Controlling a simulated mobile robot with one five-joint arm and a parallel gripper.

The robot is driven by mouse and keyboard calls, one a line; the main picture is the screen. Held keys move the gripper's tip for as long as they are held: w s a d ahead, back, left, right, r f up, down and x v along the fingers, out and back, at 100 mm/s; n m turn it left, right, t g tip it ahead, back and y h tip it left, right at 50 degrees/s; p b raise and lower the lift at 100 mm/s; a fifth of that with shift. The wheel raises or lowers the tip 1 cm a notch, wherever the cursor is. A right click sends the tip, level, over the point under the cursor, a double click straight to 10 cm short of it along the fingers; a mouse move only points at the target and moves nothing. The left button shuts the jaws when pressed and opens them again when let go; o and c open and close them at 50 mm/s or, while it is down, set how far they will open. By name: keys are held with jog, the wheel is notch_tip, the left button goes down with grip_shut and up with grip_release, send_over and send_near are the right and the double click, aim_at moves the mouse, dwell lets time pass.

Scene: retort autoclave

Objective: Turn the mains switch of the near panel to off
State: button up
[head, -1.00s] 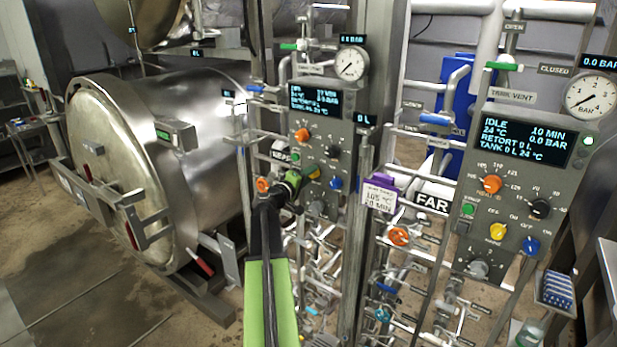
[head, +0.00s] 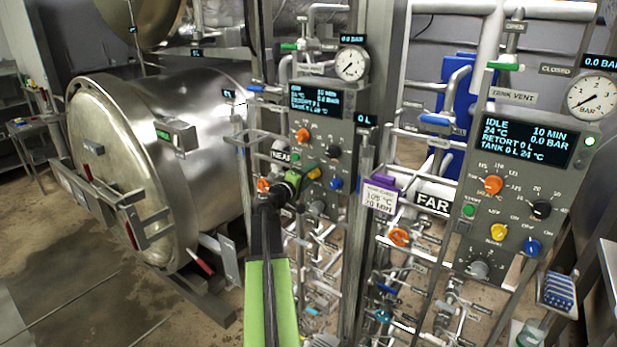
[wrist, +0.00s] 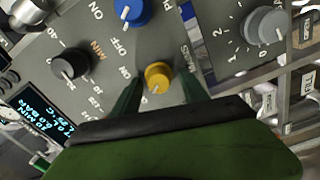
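The near panel (head: 345,137) is the grey control box at the centre in the head view, beside the NEAR sign (head: 281,156). Its yellow knob (wrist: 158,78), with a label that seems to read MAINS, lies between my gripper's fingers in the wrist view; it also shows in the head view (head: 314,172). My gripper (wrist: 161,73) is open, one green finger on each side of this knob, with small gaps visible. In the head view my gripper (head: 297,179) reaches the panel's lower left and hides part of it. The knob's exact setting is hard to read.
A blue knob (wrist: 131,10), a black knob (wrist: 71,62) and a grey knob (wrist: 265,27) surround the yellow one. The far panel (head: 475,185) stands at right. Pipes and valves crowd below both panels. A steel retort (head: 185,160) stands at left.

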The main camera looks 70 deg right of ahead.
jog(key=shift+a, duration=0.25)
jog(key=v, duration=1.7)
